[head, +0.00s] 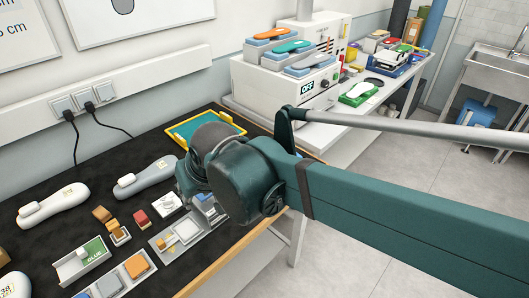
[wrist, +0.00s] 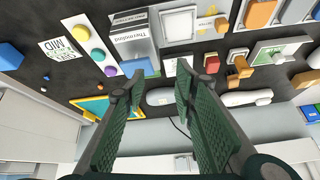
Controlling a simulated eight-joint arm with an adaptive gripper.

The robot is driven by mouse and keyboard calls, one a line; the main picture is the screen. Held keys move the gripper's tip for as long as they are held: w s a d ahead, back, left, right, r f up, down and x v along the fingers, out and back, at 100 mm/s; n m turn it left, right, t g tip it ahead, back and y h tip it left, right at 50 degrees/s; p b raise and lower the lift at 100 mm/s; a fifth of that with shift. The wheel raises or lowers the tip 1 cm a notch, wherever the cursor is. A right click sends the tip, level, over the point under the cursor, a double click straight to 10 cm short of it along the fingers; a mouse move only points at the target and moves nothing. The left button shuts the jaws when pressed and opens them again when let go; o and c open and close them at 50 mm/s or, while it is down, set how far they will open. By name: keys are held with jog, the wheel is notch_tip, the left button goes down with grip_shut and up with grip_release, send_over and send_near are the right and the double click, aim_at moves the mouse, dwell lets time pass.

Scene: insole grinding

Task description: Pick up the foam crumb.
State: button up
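I cannot tell for certain which thing is the foam crumb. In the head view my arm hides the gripper and part of the bench.
A red block (wrist: 211,62) and a brown block (wrist: 240,65) lie beyond the right finger. A yellow-rimmed teal tray (head: 190,128) is at the back of the black mat (head: 80,190). Grey-and-white handheld devices (head: 145,178) lie nearby. A white machine (head: 265,90) stands behind.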

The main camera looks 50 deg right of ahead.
jog(key=w+d+r+m+g+p, duration=0.15)
jog(key=w+d+m+p, duration=0.3)
jog(key=d, duration=0.45)
jog(key=w+d+r+m+g+p, duration=0.1)
jog(key=w+d+m+g+p, duration=0.15)
jog(key=w+d+m, duration=0.5)
jog(key=d+f+m+p, duration=0.2)
jog(key=d+f, duration=0.1)
jog(key=d, duration=0.5)
jog(key=d+f+m+g+p, duration=0.1)
jog(key=d+f+m+p, duration=0.1)
jog(key=d, duration=0.5)
jog(key=d+f+m+g+p, duration=0.1)
jog(key=d+f+p, duration=0.3)
jog(key=d, duration=0.4)
jog(key=shift+s+d+f+m+y, duration=0.2)
jog(key=shift+d+f+m+y, duration=0.15)
jog(key=shift+m, duration=0.15)
jog(key=shift+f, duration=1.3)
